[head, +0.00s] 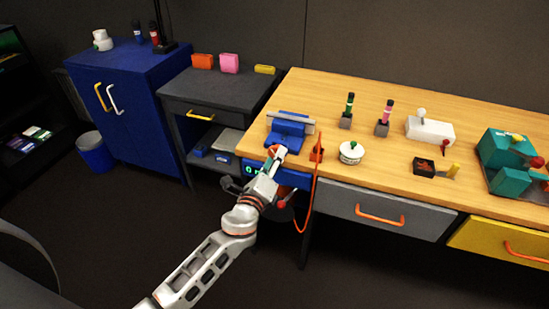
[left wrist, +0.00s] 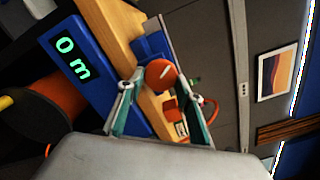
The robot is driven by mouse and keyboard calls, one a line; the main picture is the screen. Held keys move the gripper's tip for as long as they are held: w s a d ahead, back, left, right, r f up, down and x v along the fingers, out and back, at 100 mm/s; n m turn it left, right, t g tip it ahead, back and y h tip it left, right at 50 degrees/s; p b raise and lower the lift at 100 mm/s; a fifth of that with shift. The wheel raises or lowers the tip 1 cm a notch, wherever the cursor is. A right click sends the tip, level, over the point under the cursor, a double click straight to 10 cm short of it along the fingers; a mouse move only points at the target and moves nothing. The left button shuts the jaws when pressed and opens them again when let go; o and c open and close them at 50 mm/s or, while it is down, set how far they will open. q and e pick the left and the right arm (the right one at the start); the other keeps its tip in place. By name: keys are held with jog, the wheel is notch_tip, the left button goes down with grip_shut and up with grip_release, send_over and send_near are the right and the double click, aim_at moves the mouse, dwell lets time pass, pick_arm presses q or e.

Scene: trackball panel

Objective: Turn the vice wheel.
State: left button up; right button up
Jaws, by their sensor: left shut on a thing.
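A blue vice (head: 288,128) with a grey jaw bar stands at the left front of the wooden bench. Its round orange-red wheel (left wrist: 161,73) has a white mark and faces the left wrist camera. My left gripper (head: 275,157) is at the front of the vice and shut on the wheel, mostly covering it in the head view. In the left wrist view its teal-lined fingers (left wrist: 163,95) stand on either side of the wheel. My right gripper is not in view.
A blue panel reading "0 m" (left wrist: 82,62) is at the bench front, beside my left gripper. An orange cable (head: 314,185) hangs nearby. A white round pot (head: 351,153), a white switch box (head: 430,130) and a teal device (head: 505,150) stand farther right.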

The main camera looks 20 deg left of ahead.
pick_arm(q)
jog(key=shift+m, duration=0.7)
jog(key=o, duration=1.1)
jog(key=shift+w, duration=0.1)
jog(key=s, duration=1.2)
jog(key=shift+a, duration=0.2)
